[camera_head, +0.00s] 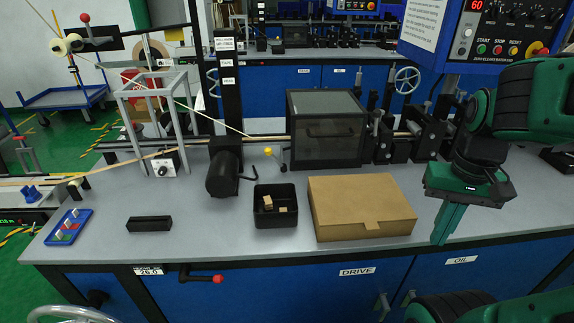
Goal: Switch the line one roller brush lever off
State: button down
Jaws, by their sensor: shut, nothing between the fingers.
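No lever has a readable roller brush label, so I cannot tell which is the named one. A small yellow-knobbed lever (268,151) stands beside the dark box at the middle of the bench. A red-knobbed lever (217,279) sticks out sideways below the bench's front edge. Another red-knobbed lever (86,19) stands upright on the arm at the upper left. My gripper (439,240) is green, shut and empty, pointing down at the right of the bench, right of the cardboard box. It is apart from all these levers.
A cardboard box (360,208) and a black bin (275,220) with small blocks stand on the grey bench (200,230). A black motor (222,173), a dark windowed box (326,140) and a control panel (490,45) stand behind.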

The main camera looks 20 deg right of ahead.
aim_at(268, 151)
jog(key=k, duration=0.35)
jog(key=u, duration=0.15)
jog(key=i, duration=0.5)
jog(key=k, duration=1.35)
jog(key=u, duration=0.35)
jog(key=i, duration=1.75)
jog(key=z, duration=0.5)
